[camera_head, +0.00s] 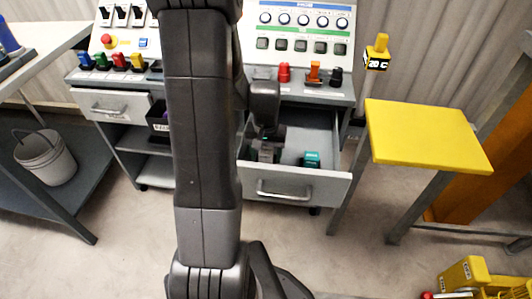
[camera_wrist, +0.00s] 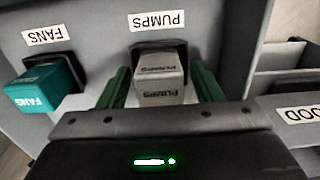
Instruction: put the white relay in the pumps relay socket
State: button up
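The white relay (camera_wrist: 160,80), light grey in this light and marked PUMPS, is seen in the wrist view at the dark pumps socket (camera_wrist: 158,46) beside the PUMPS label. It looks upright and seated, though its lower end is hidden. My gripper (camera_wrist: 160,84) has its green fingers on either side of the relay, with narrow gaps showing, so it looks open around it. In the head view my gripper (camera_head: 268,138) is low inside the open drawer (camera_head: 305,185). A teal relay (camera_wrist: 45,86) marked FANS stands at the fans socket, left of the white relay.
The control panel (camera_head: 300,28) rises behind the drawer, with coloured knobs along its ledge. A yellow-topped table (camera_head: 425,135) stands right of the drawer. A grey bucket (camera_head: 45,157) is on the lower shelf at left. Drawer walls surround my gripper.

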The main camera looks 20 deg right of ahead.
aim_at(266, 150)
notch_tip(266, 150, up, 12)
jog(key=p, duration=0.3)
jog(key=shift+r, duration=0.2)
dwell(1.3)
